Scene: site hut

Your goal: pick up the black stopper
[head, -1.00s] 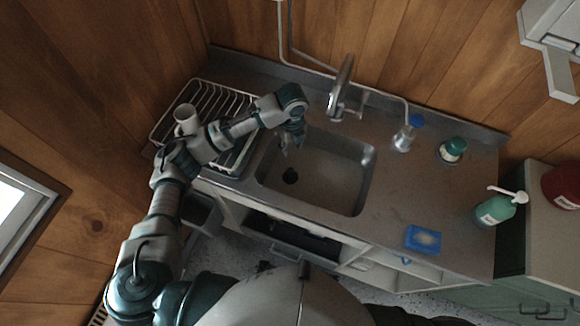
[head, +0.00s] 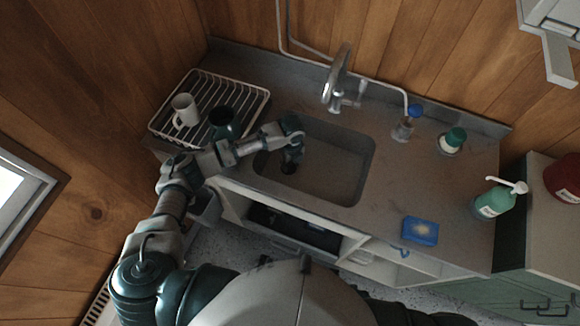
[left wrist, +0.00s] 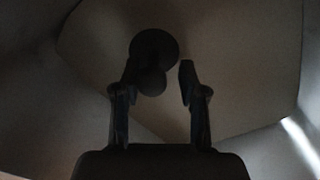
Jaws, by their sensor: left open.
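The black stopper (left wrist: 155,50) shows in the left wrist view as a dark round disc with a smaller round knob, on the floor of the sink basin. My left gripper (left wrist: 160,80) is open, with its two fingers pointing at the stopper; the knob lies near the left finger, and I cannot tell whether they touch. In the head view my left gripper (head: 289,166) reaches down into the sink (head: 335,180) and mostly hides the stopper. My right gripper is not in view.
A metal tap (head: 337,82) rises behind the sink. A dish rack (head: 255,103) with a white mug (head: 185,109) and a dark mug (head: 224,122) stands left. A blue sponge (head: 420,231), a green-capped jar (head: 453,140) and a soap bottle (head: 495,200) are right.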

